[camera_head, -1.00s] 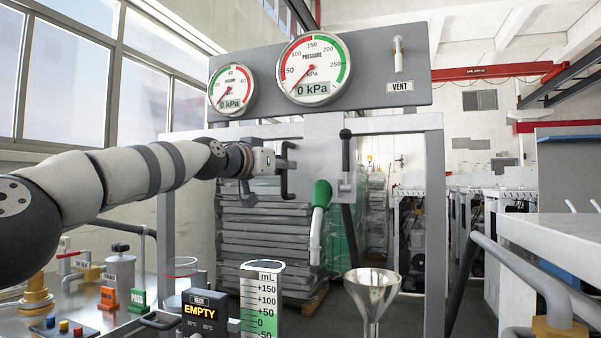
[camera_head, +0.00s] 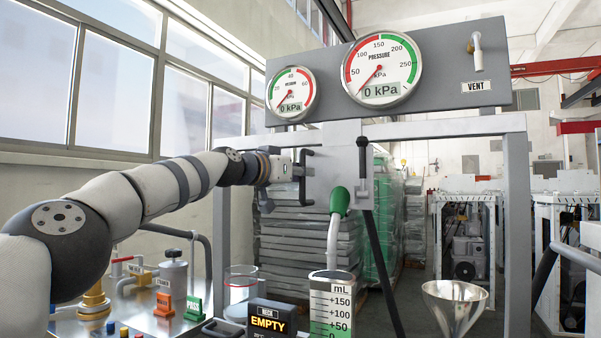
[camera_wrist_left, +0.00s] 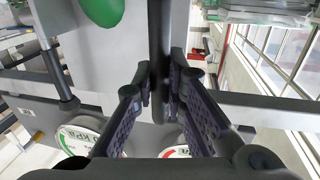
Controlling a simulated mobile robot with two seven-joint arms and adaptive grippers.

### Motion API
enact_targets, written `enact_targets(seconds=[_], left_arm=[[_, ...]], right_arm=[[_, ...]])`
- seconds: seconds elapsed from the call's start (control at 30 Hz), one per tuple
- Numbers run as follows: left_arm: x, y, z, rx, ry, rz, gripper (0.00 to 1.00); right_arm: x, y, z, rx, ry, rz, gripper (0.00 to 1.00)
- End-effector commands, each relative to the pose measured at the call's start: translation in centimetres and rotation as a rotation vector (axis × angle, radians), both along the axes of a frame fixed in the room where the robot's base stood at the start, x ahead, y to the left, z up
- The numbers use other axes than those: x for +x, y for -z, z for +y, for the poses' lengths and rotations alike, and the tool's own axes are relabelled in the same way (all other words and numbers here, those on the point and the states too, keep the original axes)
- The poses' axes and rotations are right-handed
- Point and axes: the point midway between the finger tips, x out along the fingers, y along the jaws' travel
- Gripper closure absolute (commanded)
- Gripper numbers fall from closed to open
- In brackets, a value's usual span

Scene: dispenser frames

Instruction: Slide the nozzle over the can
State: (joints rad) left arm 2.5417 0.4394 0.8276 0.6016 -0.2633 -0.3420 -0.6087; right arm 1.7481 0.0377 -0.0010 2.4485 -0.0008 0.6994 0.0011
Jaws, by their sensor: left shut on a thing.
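The nozzle (camera_head: 339,201) has a green top and a grey curved spout, and hangs from a grey sliding plate on the frame. Its spout reaches down to the rim of the can (camera_head: 332,302), a clear-white vessel with an mL scale and a green band; I cannot tell whether the tip is inside. My left gripper (camera_head: 297,170) is shut on the plate's dark handle (camera_head: 306,178), left of the nozzle. In the left wrist view the fingers (camera_wrist_left: 165,80) close around the dark handle bar (camera_wrist_left: 160,45), and the green nozzle top (camera_wrist_left: 102,8) shows above left. My right gripper is not in view.
A metal funnel (camera_head: 455,298) stands right of the can. A dark lever (camera_head: 363,160) rises beside the nozzle. The "EMPTY" display (camera_head: 270,319) and a glass jar (camera_head: 240,284) stand left of the can. Gauges (camera_head: 381,68) are on the panel above.

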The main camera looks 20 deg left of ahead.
Motion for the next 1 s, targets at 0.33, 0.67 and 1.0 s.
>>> enact_targets(seconds=[0.33,0.67,1.0], left_arm=[[0.2,0.6,-0.2,0.004,0.003,0.010,0.67],[-0.4,0.0,0.0,0.004,0.002,0.001,0.67],[-5.2,0.2,1.1,0.002,0.003,0.004,0.67]], right_arm=[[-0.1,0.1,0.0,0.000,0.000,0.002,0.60],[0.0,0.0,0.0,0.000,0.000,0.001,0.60],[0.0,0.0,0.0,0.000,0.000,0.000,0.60]])
